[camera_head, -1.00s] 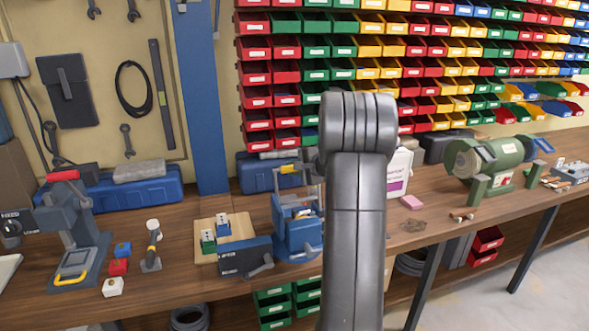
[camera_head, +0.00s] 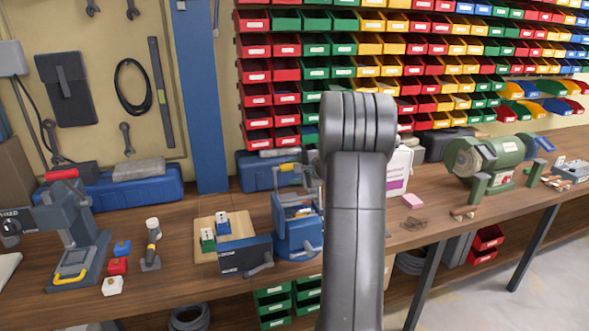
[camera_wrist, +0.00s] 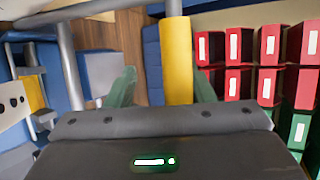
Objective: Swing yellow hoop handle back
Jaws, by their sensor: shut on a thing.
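The yellow hoop handle (camera_wrist: 177,60) is a yellow sleeve on a grey bar. In the wrist view it stands between the two green fingers of my gripper (camera_wrist: 166,76), which is shut on it. In the head view my arm hides the gripper. A small yellow part (camera_head: 289,167) shows by the grey hoop bars above the blue socket box (camera_head: 300,238), just left of my arm. A grey post (camera_wrist: 71,65) stands to the left of the handle in the wrist view. The exact hoop tilt is hard to tell.
A dark box with a crank (camera_head: 243,258) and a wooden board (camera_head: 208,228) with small blocks sit left of the blue box. A grey press (camera_head: 72,222) stands further left, a green grinder (camera_head: 490,160) right. Red bins (camera_wrist: 238,92) are close on the right in the wrist view.

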